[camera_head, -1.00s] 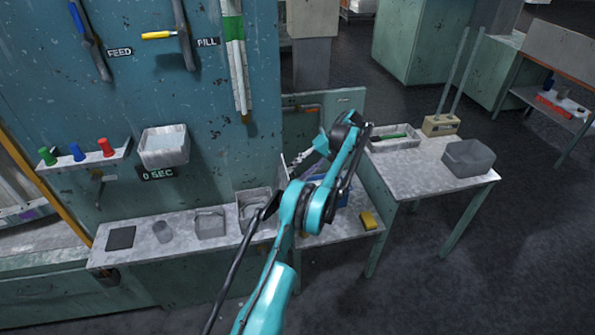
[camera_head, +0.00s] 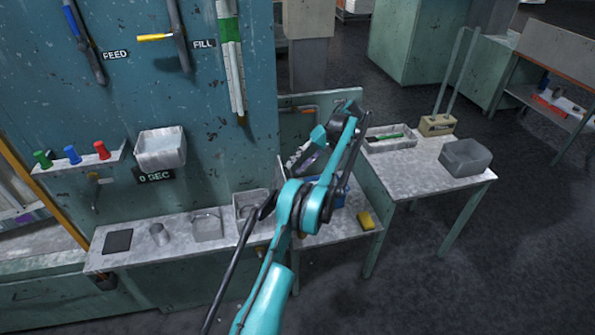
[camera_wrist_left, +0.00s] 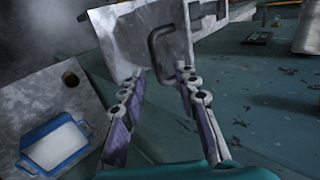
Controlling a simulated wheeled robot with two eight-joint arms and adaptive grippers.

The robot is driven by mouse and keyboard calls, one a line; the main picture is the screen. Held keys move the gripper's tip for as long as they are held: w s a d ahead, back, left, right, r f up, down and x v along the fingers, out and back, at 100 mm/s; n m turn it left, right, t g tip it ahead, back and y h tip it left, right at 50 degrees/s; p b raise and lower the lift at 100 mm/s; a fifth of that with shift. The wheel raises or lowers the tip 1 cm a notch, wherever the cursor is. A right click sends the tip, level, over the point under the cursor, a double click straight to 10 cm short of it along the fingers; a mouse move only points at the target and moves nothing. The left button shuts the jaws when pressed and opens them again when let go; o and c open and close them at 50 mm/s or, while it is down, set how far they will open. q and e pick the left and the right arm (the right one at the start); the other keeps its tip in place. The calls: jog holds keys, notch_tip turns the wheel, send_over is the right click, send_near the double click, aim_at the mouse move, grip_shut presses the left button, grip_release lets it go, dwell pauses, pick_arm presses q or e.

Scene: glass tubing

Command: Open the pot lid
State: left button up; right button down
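A grey metal panel with a dark U-shaped handle (camera_wrist_left: 165,42) fills the top middle of the left wrist view. I take it for the pot lid (camera_wrist_left: 122,38), but the pot itself is not clear. My left gripper (camera_wrist_left: 162,74) is open and empty, its two purple-padded fingers spread on either side below the handle. The handle shows beyond the fingertips; I cannot tell whether they touch the panel. In the head view the left gripper (camera_head: 308,160) is small and partly covered by my arm, beside the teal wall panel's right edge. My right gripper is not in view.
A blue tray (camera_wrist_left: 27,157) lies on the grey tabletop. Metal trays and a cup stand along the left shelf. A side table (camera_head: 420,183) stands at right with a grey bin (camera_head: 467,158).

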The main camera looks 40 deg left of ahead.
pick_arm(q)
notch_tip(320, 180, up, 7)
jog(key=shift+f, duration=0.15)
jog(key=shift+s+a, duration=0.1)
jog(key=shift+s, duration=0.05)
dwell(0.5)
jog(key=s+d+r+m+t+h+b, duration=0.1)
jog(key=s+d+m+t+b, duration=0.25)
jog(key=d, duration=0.45)
jog(key=s+d+r+m+t+h+b, duration=0.1)
jog(key=s+d+m+t+b, duration=0.3)
jog(key=d, duration=0.4)
jog(key=s+d+f+m+t+h+b, duration=0.1)
jog(key=s+d+f+t+h+b, duration=0.1)
jog(key=s+d+f, duration=0.5)
jog(key=s+d+f+m+t+h+b, duration=0.1)
jog(key=s+d+f+t+b, duration=0.1)
jog(key=s+d+f+t, duration=0.2)
jog(key=s+d+f, duration=0.3)
jog(key=s+f, duration=0.3)
jog(key=s, duration=0.3)
jog(key=shift+h+b, duration=0.4)
